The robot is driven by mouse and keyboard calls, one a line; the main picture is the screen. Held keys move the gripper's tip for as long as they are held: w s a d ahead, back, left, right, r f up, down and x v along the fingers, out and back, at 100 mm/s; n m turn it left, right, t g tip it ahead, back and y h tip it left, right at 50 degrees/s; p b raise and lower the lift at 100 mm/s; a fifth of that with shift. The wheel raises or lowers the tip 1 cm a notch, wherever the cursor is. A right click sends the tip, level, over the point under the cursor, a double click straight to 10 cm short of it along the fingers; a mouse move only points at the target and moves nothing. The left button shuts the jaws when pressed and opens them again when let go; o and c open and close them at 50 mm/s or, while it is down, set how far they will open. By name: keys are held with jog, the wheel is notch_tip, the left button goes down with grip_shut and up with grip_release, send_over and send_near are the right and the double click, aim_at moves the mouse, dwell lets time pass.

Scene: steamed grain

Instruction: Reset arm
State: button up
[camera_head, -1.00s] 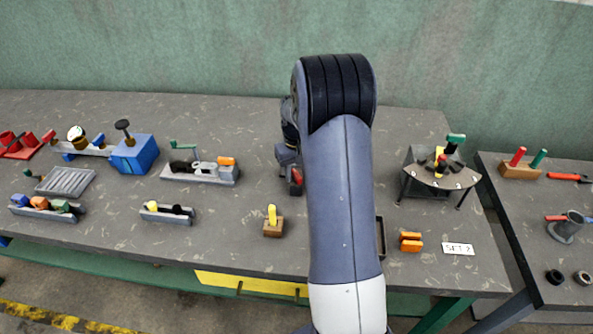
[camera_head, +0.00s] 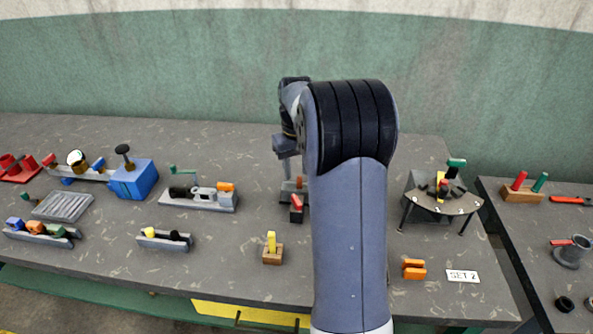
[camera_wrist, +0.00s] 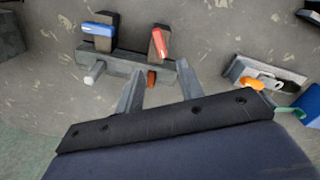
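My arm rises through the middle of the head view and bends at a dark ribbed joint. My gripper shows in the wrist view (camera_wrist: 158,88), its two grey fingers spread apart with nothing held between them. Beyond the fingers is a grey fixture (camera_wrist: 110,62) with a blue-topped block (camera_wrist: 99,30), a red-topped block (camera_wrist: 160,42) and a reddish-brown peg (camera_wrist: 152,78). The fingers look above the bench, but their exact height is unclear. In the head view my arm hides most of this fixture; a red-topped block (camera_head: 296,203) shows beside the arm.
The grey bench (camera_head: 110,275) holds a blue box (camera_head: 133,180), a grey fixture with an orange piece (camera_head: 200,197), a yellow-handled wooden block (camera_head: 272,248), orange blocks (camera_head: 413,269) and a curved stand (camera_head: 440,203). A second bench (camera_head: 525,235) stands right. The wall (camera_head: 180,70) is behind.

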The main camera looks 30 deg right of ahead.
aim_at(297, 199)
jog(key=shift+f, duration=0.15)
notch_tip(297, 199, down, 11)
jog(key=shift+r+p, duration=0.2)
jog(key=shift+p, duration=0.6)
jog(key=shift+m, duration=0.9)
